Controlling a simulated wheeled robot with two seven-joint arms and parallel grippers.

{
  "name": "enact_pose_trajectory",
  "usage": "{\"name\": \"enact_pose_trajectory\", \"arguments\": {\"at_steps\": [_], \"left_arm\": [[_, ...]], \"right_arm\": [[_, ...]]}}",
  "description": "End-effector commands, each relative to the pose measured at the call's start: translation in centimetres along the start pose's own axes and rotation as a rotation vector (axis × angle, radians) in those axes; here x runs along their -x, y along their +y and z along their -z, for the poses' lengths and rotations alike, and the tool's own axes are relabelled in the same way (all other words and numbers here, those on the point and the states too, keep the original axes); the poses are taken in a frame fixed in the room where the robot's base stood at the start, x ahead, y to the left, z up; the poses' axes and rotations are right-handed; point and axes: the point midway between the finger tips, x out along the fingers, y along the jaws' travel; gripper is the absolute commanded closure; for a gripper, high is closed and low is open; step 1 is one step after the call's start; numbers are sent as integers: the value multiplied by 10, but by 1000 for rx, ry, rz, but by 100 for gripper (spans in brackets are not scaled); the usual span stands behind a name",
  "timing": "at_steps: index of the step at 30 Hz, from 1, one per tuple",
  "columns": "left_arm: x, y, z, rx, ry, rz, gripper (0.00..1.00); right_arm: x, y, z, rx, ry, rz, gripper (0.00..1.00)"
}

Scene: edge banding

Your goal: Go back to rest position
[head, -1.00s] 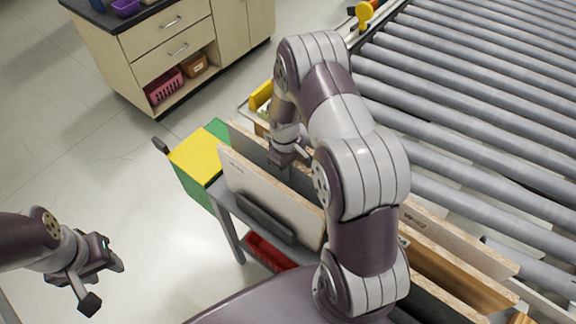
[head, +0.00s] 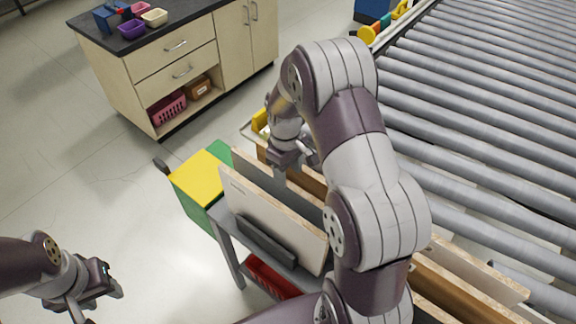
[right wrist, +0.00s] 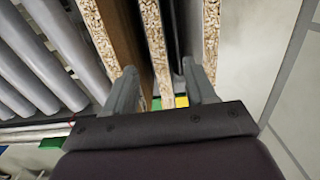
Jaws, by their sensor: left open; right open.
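My right gripper (head: 297,168) is open above the far end of the upright boards, and my right arm hides part of them. In the right wrist view its two fingers (right wrist: 161,88) stand apart, with the chipboard edge of one board (right wrist: 158,45) showing between them. I cannot tell how far above the edge they are. A pale board (head: 270,222) stands upright at the front of a grey cart (head: 228,245). My left gripper (head: 95,297) is open and empty over the floor at lower left, partly cut off by the picture's bottom edge.
A roller conveyor (head: 490,120) runs along the right side. A green and yellow box (head: 200,178) sits at the cart's far left end. A drawer cabinet (head: 180,65) stands behind. The floor (head: 90,190) between cabinet and left arm is clear.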

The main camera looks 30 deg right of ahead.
Motion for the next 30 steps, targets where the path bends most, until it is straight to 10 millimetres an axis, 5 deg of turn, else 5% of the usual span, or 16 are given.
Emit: {"name": "enact_pose_trajectory", "arguments": {"at_steps": [8,18,24,30], "left_arm": [[-11,0,-1,0,0,0,57],[-10,0,-1,0,0,0,57],[-20,0,-2,0,0,0,57],[-31,0,-4,0,0,0,57]], "right_arm": [[45,0,0,0,1,-1,44],[40,-2,0,-121,26,-9,44],[26,-61,-44,-389,97,-7,44],[24,-117,-88,-421,153,-4,44]]}}
